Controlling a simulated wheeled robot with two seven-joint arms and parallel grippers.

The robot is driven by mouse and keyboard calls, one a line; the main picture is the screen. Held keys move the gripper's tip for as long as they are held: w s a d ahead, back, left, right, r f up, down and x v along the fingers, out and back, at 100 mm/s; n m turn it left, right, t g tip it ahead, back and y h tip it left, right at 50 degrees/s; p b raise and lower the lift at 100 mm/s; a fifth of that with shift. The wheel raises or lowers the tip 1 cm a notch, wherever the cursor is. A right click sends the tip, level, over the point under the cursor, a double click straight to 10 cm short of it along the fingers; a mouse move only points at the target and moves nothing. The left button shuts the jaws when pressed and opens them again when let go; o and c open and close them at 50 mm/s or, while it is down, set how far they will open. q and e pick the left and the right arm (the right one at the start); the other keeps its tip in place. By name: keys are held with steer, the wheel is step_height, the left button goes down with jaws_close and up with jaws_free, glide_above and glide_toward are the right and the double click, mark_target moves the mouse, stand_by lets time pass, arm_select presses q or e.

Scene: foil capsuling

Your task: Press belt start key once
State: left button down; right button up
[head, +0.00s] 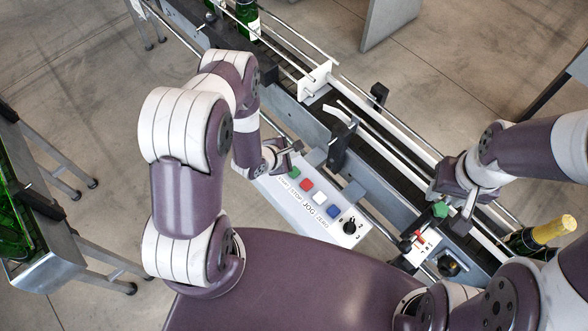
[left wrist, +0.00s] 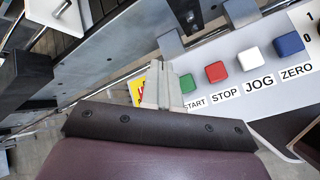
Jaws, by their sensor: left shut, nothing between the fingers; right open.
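The control panel (head: 283,198) is a white strip with green, red, white and blue keys and a black knob. The green start key (head: 295,172) is at its far left end. In the left wrist view the green key (left wrist: 187,83) sits above the START label (left wrist: 195,102). My left gripper (head: 289,149) is shut and empty close to the green key. In the wrist view its fingertips (left wrist: 161,68) are just left of the key; whether they touch it I cannot tell. My right gripper (head: 456,210) is open beside a green knob (head: 440,209).
The red (left wrist: 216,71), white (left wrist: 249,59) and blue (left wrist: 289,43) keys sit to the right of the green one. The conveyor with rails (head: 390,145) runs behind the panel. A yellow label (left wrist: 136,90) is partly hidden.

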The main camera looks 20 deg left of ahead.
mark_target(292, 173)
arm_select(q)
steer(key=shift+s, duration=0.15)
step_height(292, 173, down, 9)
steer(key=b, duration=0.7)
steer(key=shift+r+b, duration=0.15)
steer(key=shift+b, duration=0.2)
stand_by(1.5)
steer(key=shift+f+b, duration=0.35)
steer(key=shift+f, duration=0.05)
